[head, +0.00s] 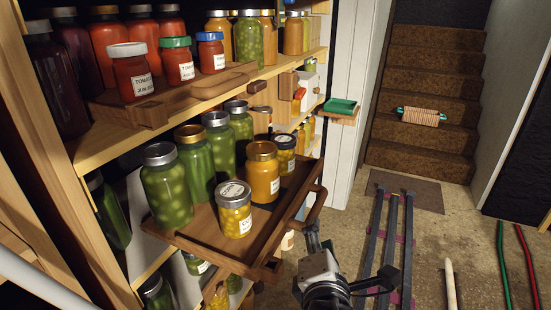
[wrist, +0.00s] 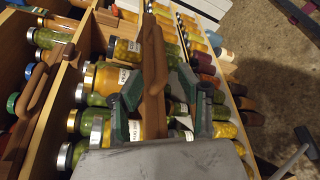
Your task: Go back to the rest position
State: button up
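My gripper (wrist: 157,88) is at the front of a pulled-out wooden tray (head: 190,237). In the wrist view its two grey and green fingers stand apart, one on each side of the tray's brown handle (wrist: 153,60). The gripper looks open, with the handle between the fingers; whether a finger touches it is hard to tell. In the head view the gripper (head: 312,240) is small and partly hidden at the lower end of the handle (head: 316,203), with my wrist below it.
The tray carries several jars, including a large green jar (head: 166,190) and a small yellow jar (head: 234,212). An upper tray (head: 150,110) holds red jars. Metal rails (head: 390,235) lie on the floor to the right, before the stairs (head: 425,75).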

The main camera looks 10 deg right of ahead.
jog(key=s+d+r+m+g+y+p, duration=0.1)
jog(key=d+r+m+g+p, duration=0.2)
jog(key=m, duration=0.7)
jog(key=s+d+r+m+g+y+p, duration=0.2)
jog(key=r+m+g+p, duration=0.3)
jog(key=m, duration=0.6)
jog(key=shift+d+m+p, duration=0.3)
jog(key=shift+d+p, duration=0.25)
jog(key=shift+p, duration=0.25)
jog(key=shift+s+f, duration=0.1)
